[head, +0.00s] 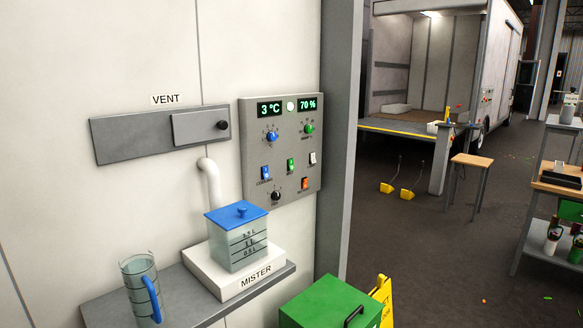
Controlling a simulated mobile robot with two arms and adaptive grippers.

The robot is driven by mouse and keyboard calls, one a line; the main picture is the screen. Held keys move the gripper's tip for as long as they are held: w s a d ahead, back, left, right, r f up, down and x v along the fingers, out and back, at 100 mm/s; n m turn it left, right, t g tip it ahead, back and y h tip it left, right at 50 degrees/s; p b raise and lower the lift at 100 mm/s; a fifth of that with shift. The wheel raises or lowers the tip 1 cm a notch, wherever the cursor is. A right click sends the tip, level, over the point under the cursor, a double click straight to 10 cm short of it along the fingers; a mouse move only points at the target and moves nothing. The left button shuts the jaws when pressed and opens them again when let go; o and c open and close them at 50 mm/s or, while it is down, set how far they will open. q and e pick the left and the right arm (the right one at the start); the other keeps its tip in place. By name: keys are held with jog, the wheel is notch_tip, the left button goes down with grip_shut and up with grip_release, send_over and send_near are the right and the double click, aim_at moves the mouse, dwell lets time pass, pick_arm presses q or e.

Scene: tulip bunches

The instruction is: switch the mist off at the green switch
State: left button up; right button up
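A grey control panel (252,155) is fixed to the white wall in the head view. Its displays read 3 °C and 70 %, with a small pale round light between them. The green switch (291,165) sits in the middle of the panel, between a blue switch (265,173) and a white switch (312,158). Its label is too small to read surely. The mister (238,250) is a clear tank with a blue lid on a white base, with a white pipe (211,182) behind it. Neither gripper shows in the head view.
A grey shelf (110,310) carries the mister and a clear jug (142,290) with a blue handle. A vent slide (160,135) is on the wall to the left. A green box (318,303) and a yellow floor sign (383,296) stand below the panel.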

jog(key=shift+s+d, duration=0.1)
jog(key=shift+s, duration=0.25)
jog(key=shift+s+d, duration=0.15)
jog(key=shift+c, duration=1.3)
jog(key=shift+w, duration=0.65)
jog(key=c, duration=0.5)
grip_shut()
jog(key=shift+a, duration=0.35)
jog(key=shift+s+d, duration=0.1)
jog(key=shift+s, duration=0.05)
